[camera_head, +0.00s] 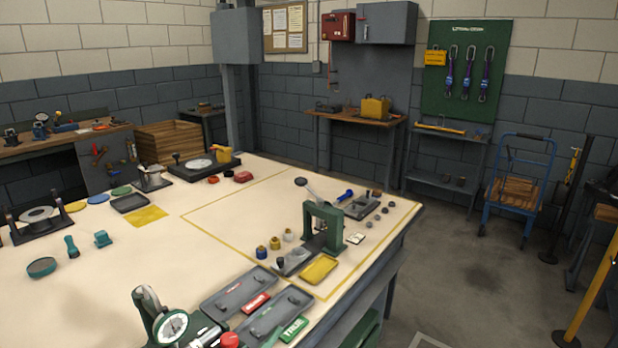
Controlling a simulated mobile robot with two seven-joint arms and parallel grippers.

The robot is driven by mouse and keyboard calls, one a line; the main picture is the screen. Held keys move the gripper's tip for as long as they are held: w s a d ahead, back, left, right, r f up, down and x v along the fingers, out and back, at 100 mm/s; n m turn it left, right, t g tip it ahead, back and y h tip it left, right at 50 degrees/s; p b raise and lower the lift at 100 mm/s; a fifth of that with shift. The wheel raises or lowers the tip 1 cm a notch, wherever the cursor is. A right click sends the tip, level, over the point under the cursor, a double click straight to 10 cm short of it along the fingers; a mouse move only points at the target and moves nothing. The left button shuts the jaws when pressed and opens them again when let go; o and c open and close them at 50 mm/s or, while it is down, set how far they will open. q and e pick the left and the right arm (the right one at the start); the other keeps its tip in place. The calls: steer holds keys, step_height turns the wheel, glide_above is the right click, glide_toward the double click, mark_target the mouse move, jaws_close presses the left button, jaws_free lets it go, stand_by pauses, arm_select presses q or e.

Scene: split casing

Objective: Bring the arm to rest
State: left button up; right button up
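Neither of my grippers shows in the head view, and I cannot make out my arms. The green press (323,228) stands upright on the workbench (170,262), with its lever raised to the upper left and ending in a dark knob. A yellow tray (319,270) lies in front of the press. Several small capped parts (275,243) stand to its left. Two grey trays (238,292) lie nearer the front edge, with a red label (256,303) and a green label (293,329) beside them.
A dial gauge stand (172,326) is at the front edge. A grey tray with a blue-handled tool (346,195) lies behind the press. The bench's left middle is mostly clear. A blue cart (518,185) and yellow post (592,285) stand on the floor at right.

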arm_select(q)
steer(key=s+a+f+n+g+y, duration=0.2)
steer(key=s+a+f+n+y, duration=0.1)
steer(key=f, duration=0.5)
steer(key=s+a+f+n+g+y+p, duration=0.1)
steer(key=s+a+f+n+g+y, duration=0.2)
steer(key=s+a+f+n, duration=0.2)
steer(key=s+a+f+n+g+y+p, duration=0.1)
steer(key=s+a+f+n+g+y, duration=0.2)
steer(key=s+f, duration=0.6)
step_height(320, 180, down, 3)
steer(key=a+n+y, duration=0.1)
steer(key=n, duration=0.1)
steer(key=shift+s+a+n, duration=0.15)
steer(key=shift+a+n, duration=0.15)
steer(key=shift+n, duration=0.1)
